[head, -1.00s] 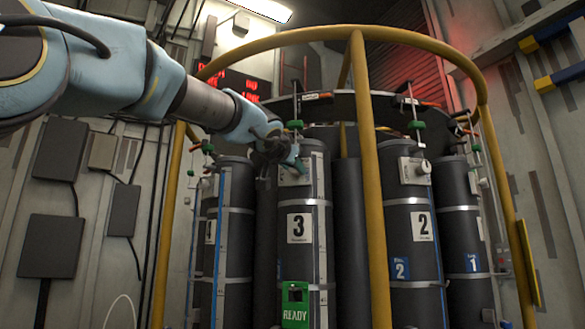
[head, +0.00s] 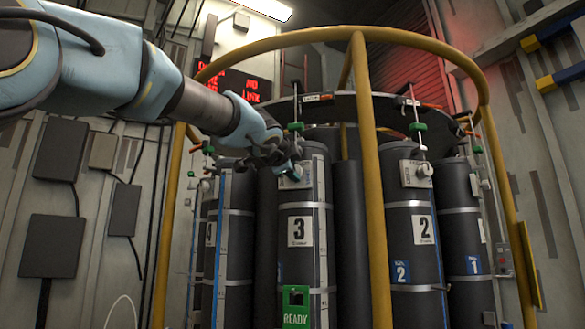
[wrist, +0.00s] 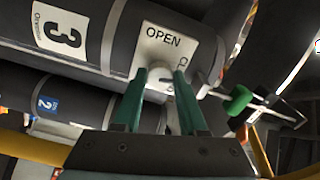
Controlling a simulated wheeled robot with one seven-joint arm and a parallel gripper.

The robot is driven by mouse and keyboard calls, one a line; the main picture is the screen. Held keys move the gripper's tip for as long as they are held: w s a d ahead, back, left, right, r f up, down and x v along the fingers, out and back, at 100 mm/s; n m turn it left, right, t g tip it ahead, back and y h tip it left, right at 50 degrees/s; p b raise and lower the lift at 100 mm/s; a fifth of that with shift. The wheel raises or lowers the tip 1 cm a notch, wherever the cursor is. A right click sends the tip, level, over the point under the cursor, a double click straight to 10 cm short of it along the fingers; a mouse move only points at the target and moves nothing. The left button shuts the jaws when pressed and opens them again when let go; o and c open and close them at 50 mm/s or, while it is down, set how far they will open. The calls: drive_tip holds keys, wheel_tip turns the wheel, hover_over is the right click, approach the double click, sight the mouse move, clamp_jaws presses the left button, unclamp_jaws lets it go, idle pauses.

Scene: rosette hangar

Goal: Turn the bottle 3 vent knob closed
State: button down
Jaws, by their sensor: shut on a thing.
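Bottle 3 (head: 299,260) is a dark upright cylinder with a white "3" label, behind the yellow guard frame. My gripper (head: 289,170) is at the vent plate near its top, and hides much of the plate in the head view. In the wrist view the white plate (wrist: 155,40) reads "OPEN", with a second word starting with C partly hidden by a finger. The green fingers of my gripper (wrist: 161,76) are shut on the pale vent knob (wrist: 168,85) in front of the plate. The knob's exact angle is hard to tell.
The yellow guard frame (head: 368,180) has a post right of bottle 3. Bottle 2 (head: 410,275) and bottle 1 (head: 467,225) stand to the right. A green-handled valve (wrist: 238,100) is close to the right of my fingers. A green READY tag (head: 296,307) hangs on bottle 3.

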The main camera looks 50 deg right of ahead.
drive_tip(key=shift+m, duration=1.3)
drive_tip(key=shift+c, duration=2.2)
unclamp_jaws()
drive_tip(key=b+v, duration=0.2)
drive_tip(key=v, duration=0.8)
drive_tip(key=shift+s+a, duration=0.15)
drive_tip(key=shift+a, duration=0.25)
